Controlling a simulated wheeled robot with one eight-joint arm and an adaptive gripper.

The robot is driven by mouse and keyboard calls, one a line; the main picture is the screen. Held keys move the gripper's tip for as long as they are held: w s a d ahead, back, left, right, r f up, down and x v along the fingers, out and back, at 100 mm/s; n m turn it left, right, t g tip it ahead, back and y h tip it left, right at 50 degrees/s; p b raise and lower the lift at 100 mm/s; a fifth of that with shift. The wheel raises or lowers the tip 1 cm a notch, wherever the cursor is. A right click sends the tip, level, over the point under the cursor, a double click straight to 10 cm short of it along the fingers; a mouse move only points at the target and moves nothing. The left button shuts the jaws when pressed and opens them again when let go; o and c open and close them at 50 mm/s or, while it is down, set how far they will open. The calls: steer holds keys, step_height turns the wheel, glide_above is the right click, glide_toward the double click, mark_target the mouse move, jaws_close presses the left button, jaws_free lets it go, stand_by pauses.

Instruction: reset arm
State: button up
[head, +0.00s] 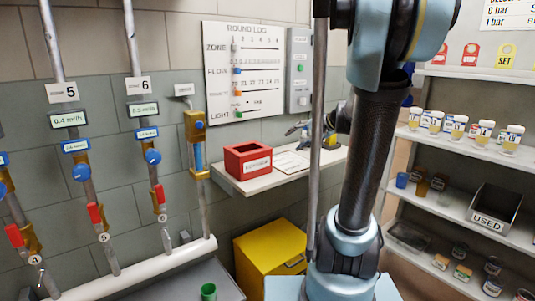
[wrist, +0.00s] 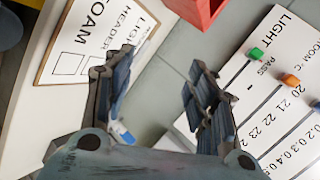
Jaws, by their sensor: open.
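My arm stands at the centre right of the head view, its dark link rising from a pale blue joint. My gripper (wrist: 158,75) has its two dark padded fingers spread wide in the wrist view, with nothing between them. In the head view my gripper (head: 298,129) shows small above the wall shelf, partly hidden by a grey pole and my arm. Its fingers point left, in front of the wall near the round log board (head: 244,70). That board also shows at the right of the wrist view (wrist: 265,95), tilted, with green and orange sliders.
A red open box (head: 247,160) and a paper sheet (head: 290,163) lie on the wall shelf (head: 262,183). A yellow cabinet (head: 268,258) stands below. Valve pipes (head: 85,170) fill the left. Shelves with jars and a USED bin (head: 495,213) stand at right.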

steer(key=s+d+f+n+g+h, duration=0.1)
steer(key=s+d+f+h, duration=0.1)
steer(key=s+f, duration=0.4)
steer(key=s+d+f+n+g+h, duration=0.2)
steer(key=s+f, duration=0.4)
steer(key=s, duration=0.7)
steer(key=s+d+f+n+g+h, duration=0.2)
steer(key=s+d+f+h, duration=0.1)
steer(key=s, duration=0.6)
step_height(320, 180, down, 3)
steer(key=shift+s+r+h, duration=0.1)
steer(key=shift+s+h, duration=0.25)
steer(key=shift+h, duration=0.35)
steer(key=shift+w+f, duration=0.2)
steer(key=shift+w, duration=0.2)
